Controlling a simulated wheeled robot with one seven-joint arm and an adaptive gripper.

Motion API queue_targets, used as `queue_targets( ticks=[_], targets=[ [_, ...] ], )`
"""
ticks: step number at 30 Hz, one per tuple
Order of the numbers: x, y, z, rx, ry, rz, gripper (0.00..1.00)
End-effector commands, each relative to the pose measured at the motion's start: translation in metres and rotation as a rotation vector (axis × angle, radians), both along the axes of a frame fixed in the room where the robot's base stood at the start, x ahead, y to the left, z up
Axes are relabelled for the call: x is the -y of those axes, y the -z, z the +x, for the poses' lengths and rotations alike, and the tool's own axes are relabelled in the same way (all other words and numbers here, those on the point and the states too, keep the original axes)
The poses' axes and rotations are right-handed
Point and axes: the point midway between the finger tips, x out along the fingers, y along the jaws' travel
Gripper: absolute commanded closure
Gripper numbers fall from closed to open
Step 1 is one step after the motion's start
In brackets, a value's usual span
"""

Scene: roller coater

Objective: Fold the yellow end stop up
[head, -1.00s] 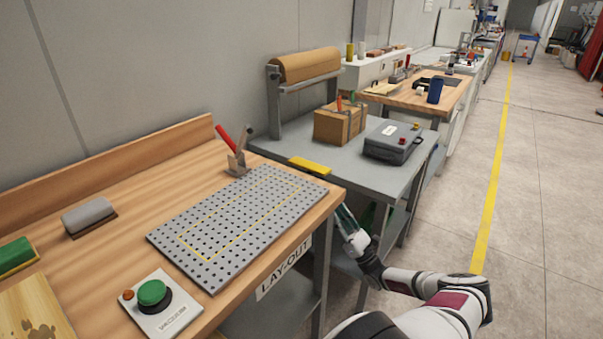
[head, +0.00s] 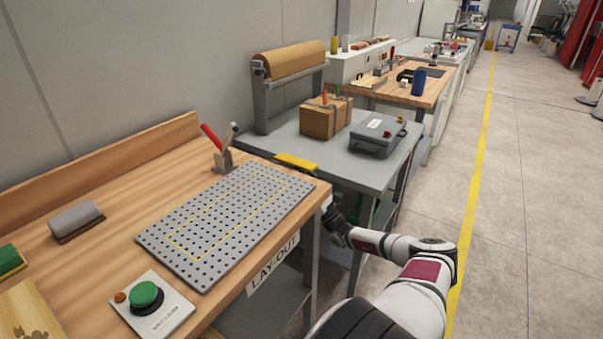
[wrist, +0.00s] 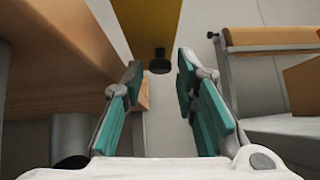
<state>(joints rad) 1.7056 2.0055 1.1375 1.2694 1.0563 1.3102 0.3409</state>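The yellow end stop (head: 296,161) shows in the head view as a flat yellow plate in the gap between the wooden bench and the grey table, about level with their tops. In the wrist view the yellow end stop (wrist: 150,18) is at the top centre, with a dark round knob (wrist: 160,62) under its near end. My gripper (wrist: 160,75) is open and empty, with a teal-padded finger on each side of the knob in the picture. I cannot tell how far it is from the stop. In the head view the bench corner hides the fingers.
The wooden bench (head: 120,205) carries a perforated plate (head: 218,226), a red-handled clamp (head: 222,155) and a green button box (head: 152,305). The grey table (head: 345,165) holds a cardboard box (head: 318,123) and a grey case (head: 374,140). The floor at right is clear.

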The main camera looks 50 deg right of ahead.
Motion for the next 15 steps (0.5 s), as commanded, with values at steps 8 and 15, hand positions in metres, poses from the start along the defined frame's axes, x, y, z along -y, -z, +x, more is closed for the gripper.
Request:
queue_targets(
  ticks=[8,15],
  targets=[
    [0.0001,-0.0056,0.0052,0.001,0.000,0.000,0.73],
    [0.0000,-0.0053,0.0050,0.000,0.000,0.000,0.98]
  ],
)
